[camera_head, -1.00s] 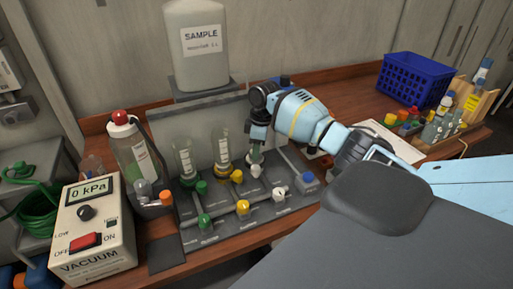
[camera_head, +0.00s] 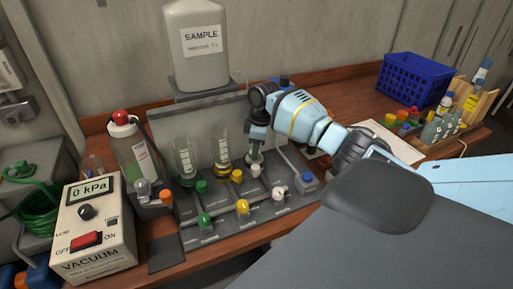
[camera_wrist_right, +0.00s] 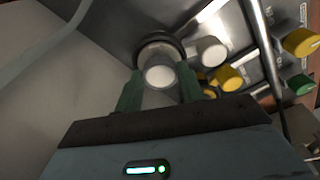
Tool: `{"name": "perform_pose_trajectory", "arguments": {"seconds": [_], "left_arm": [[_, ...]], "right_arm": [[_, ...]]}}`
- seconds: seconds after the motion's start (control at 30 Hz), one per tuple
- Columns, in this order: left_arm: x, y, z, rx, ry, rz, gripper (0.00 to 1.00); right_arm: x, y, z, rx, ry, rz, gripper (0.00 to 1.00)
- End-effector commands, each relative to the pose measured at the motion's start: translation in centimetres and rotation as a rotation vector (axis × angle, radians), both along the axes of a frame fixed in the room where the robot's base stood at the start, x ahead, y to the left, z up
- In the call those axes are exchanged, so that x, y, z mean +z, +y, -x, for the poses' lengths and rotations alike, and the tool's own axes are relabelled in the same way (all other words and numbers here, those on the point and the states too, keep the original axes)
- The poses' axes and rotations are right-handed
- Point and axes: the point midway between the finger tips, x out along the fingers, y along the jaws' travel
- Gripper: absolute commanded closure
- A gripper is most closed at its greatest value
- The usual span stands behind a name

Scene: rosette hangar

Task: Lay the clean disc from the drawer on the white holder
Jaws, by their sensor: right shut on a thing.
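My right gripper (camera_head: 255,150) reaches down over the rightmost station of the grey manifold (camera_head: 215,235), the one with white caps. In the right wrist view its two green fingers (camera_wrist_right: 159,90) are shut on a round, pale, grey-white thing (camera_wrist_right: 160,76). A dark ring (camera_wrist_right: 160,42) lies just beyond it. I cannot tell for sure whether the held thing is the clean disc, or whether it touches the station. The white holder is hidden or not clearly made out under the gripper. The drawer is not in view. My left gripper is not in view.
Two glass funnels, on the green station (camera_head: 184,158) and the yellow station (camera_head: 222,148), stand left of my gripper. A vacuum box (camera_head: 95,225) reading 0 kPa, a bottle (camera_head: 135,155) and a sample tank (camera_head: 198,45) surround the manifold. A blue crate (camera_head: 412,78) stands at right.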

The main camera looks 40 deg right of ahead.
Motion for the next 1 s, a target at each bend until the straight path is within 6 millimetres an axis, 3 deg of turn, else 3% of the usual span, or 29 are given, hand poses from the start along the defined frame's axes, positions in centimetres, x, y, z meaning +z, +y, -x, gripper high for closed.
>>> {"name": "perform_pose_trajectory", "arguments": {"seconds": [1.0], "left_arm": [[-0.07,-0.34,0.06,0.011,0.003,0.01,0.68]], "right_arm": [[-0.6,-0.01,-0.02,0.001,0.0,0.0,0.78]]}}
